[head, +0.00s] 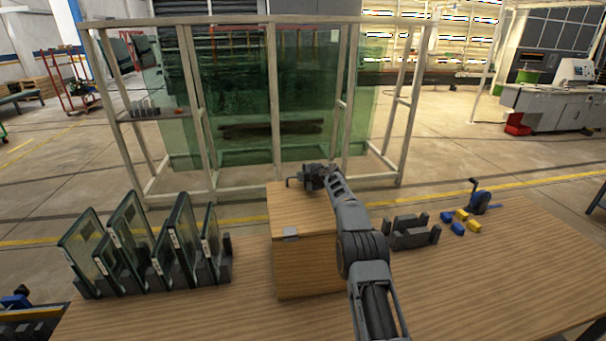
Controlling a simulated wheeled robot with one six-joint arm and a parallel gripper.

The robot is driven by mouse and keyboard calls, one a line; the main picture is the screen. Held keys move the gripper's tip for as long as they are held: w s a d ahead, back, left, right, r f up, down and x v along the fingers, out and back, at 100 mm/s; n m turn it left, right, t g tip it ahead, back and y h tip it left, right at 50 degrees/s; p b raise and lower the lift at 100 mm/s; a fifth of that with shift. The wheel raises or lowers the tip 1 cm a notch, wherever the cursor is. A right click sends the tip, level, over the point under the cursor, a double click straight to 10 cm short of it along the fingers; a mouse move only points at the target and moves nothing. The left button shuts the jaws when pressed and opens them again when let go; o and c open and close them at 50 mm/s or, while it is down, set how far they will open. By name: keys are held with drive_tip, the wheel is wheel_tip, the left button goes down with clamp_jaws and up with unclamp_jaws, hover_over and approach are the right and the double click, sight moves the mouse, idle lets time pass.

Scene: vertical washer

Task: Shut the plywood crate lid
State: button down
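The plywood crate (305,270) stands on the wooden table in front of me, its near face towards me. Its lid (290,212) appears raised, rising steeply from the near top edge. A small grey metal fitting, probably a hinge (290,234), sits where lid and near face meet. My gripper (292,182) is at the lid's upper edge; I cannot tell whether it touches. Its fingers are small and dark, and their gap is unclear. My arm crosses in front of the right side of lid and crate. The crate's inside is hidden.
Glass panes in dark holders (150,245) stand left of the crate. The table's right front is clear. A framed glass enclosure (270,100) stands behind.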

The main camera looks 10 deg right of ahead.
drive_tip(key=shift+f, duration=0.25)
drive_tip(key=c, duration=1.6)
unclamp_jaws()
drive_tip(key=shift+o, duration=0.7)
drive_tip(key=shift+w+f, duration=0.1)
drive_tip(key=shift+w, duration=0.05)
drive_tip(key=shift+s+d+r+b, duration=0.3)
drive_tip(key=shift+s+b, duration=0.25)
drive_tip(key=shift+b, duration=0.2)
drive_tip(key=b+v, duration=0.4)
drive_tip(key=v, duration=0.8)
drive_tip(key=shift+s+r+b, duration=0.2)
drive_tip(key=shift+b, duration=0.1)
